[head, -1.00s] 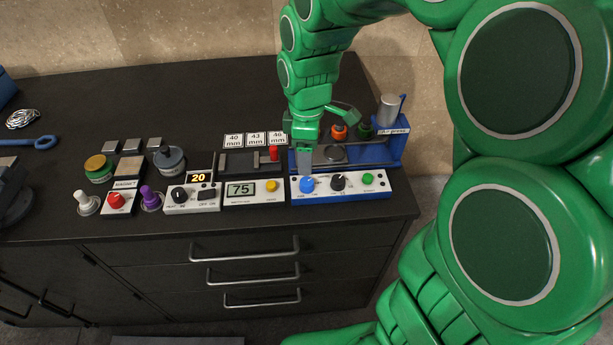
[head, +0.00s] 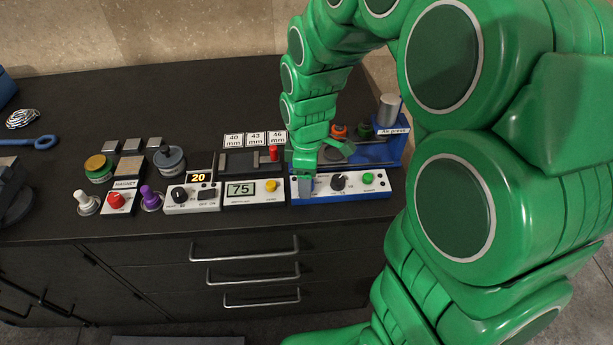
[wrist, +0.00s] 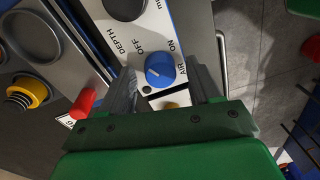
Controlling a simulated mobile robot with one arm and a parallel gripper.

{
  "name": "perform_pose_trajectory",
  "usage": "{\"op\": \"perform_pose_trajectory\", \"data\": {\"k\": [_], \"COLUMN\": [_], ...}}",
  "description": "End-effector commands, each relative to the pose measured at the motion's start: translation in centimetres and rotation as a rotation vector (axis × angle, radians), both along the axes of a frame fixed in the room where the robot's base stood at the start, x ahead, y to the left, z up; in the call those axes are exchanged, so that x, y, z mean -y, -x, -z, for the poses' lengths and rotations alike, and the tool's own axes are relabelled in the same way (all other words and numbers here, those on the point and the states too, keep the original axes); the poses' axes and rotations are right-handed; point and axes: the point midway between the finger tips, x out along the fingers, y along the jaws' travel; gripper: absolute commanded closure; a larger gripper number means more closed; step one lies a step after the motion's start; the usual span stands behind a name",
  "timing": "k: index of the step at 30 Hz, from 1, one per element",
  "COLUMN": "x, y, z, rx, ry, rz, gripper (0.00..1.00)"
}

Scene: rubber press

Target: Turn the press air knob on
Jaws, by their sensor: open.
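The blue air knob (wrist: 160,69) sits on the white front panel (wrist: 140,45) of the air press, with OFF, ON and AIR printed around it. In the wrist view its white pointer line is on the OFF side. My gripper (wrist: 165,85) is open, with one finger on each side of the knob; I cannot tell whether either finger touches it. In the head view my gripper (head: 305,185) is over the left end of the press panel and mostly hides the knob. The blue press body (head: 393,150) stands behind the panel.
A black depth knob (head: 338,181) and a green button (head: 368,179) sit to the right on the same panel. A panel reading 75 (head: 240,189) with a yellow button (head: 271,186) is close on the left. The bench front edge is just before the panels.

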Motion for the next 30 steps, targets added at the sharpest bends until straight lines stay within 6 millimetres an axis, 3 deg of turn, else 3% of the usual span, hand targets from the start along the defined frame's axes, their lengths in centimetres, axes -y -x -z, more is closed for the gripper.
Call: {"op": "perform_pose_trajectory", "data": {"k": [2,12,22,30], "x": [0.00,0.00,0.02,0.06], "y": [0.00,0.00,-0.01,0.01], "z": [0.00,-0.01,-0.02,-0.01], "rx": [0.000,0.000,0.000,-0.001], "ry": [0.000,0.000,0.001,0.001], "rz": [0.000,0.000,0.049,0.225], "gripper": [0.42,0.94,0.94,0.94]}}
